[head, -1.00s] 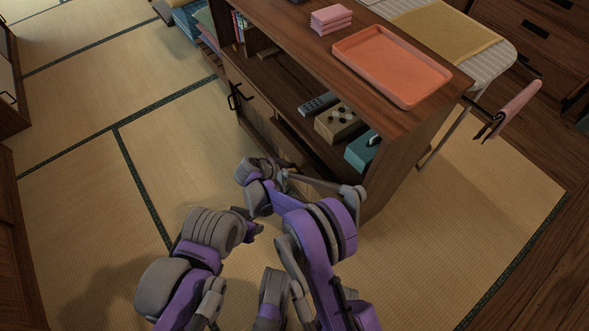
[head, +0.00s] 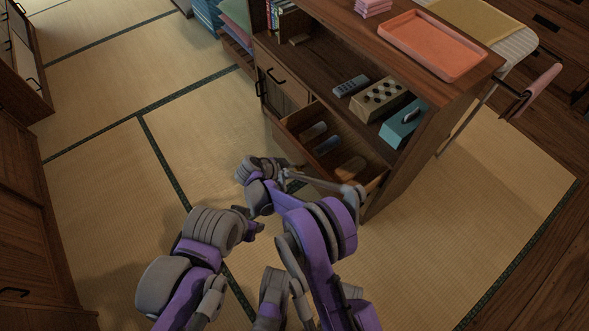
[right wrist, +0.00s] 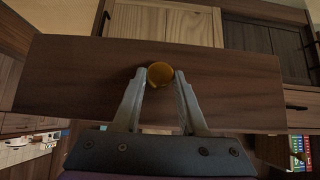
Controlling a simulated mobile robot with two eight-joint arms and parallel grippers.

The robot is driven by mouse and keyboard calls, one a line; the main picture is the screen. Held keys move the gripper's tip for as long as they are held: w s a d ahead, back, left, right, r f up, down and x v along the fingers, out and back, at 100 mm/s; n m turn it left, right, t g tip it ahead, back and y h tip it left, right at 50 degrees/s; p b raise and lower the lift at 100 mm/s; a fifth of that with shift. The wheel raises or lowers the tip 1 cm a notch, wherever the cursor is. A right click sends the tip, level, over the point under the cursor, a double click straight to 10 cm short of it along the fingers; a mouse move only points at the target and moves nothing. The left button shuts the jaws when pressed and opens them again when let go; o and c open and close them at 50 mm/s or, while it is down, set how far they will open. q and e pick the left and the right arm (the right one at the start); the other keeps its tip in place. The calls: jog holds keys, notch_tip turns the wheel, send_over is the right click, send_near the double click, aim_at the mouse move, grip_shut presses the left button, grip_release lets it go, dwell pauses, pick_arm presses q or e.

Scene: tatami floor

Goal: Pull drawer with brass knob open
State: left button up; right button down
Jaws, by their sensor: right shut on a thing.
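The drawer (head: 372,184) is pulled partway out of the wooden cabinet, and its open inside shows several small items. In the right wrist view, its dark brown front (right wrist: 235,85) fills the middle of the picture. The round brass knob (right wrist: 160,74) sits on that front. My right gripper (right wrist: 160,82) is shut on the knob, one finger on each side. In the head view my right arm partly covers the drawer front and hides the knob. My left gripper (head: 254,229) is low over the floor, apart from the cabinet; its fingers are too unclear to read.
The cabinet's open shelf holds a remote (head: 351,86), a box with round dark spots (head: 381,98) and a teal box (head: 403,124). An orange tray (head: 433,46) lies on top. The tatami floor left of the cabinet is clear.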

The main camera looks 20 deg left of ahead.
pick_arm(q)
jog(key=shift+s, duration=0.1)
pick_arm(e)
jog(key=shift+c, duration=2.4)
grip_release()
